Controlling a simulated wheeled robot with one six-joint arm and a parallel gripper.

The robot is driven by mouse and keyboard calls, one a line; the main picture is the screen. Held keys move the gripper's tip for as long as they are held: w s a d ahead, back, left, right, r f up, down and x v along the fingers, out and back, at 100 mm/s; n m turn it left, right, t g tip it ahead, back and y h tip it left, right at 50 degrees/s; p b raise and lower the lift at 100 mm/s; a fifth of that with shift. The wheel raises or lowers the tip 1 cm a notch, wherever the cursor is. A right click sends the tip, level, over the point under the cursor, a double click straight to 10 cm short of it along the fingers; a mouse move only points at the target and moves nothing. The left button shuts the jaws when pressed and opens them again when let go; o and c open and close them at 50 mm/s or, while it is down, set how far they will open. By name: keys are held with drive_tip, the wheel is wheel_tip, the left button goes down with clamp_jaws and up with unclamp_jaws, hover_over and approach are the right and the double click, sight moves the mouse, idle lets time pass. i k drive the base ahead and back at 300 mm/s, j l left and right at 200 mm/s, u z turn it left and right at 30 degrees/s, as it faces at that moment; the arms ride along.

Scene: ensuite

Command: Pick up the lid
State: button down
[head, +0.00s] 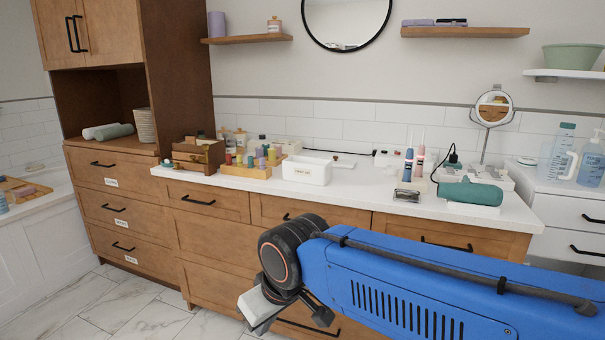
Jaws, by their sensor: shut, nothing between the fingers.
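I cannot make out for certain which thing is the lid. A jar with a pinkish top (274,25) stands on the upper left shelf. My gripper (262,308) is shut and empty, low in front of the drawers, below and well apart from the countertop. My blue arm reaches in from the right and hides part of the drawer fronts.
The white counter (370,185) holds a wooden box (198,154), a tray of coloured bottles (246,171), a dark clipper-like item (407,195), a round mirror (493,107) and a green roll (470,192). Marble floor (130,318) is free at lower left.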

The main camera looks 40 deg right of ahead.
sight(337, 163)
drive_tip(key=z, duration=1.35)
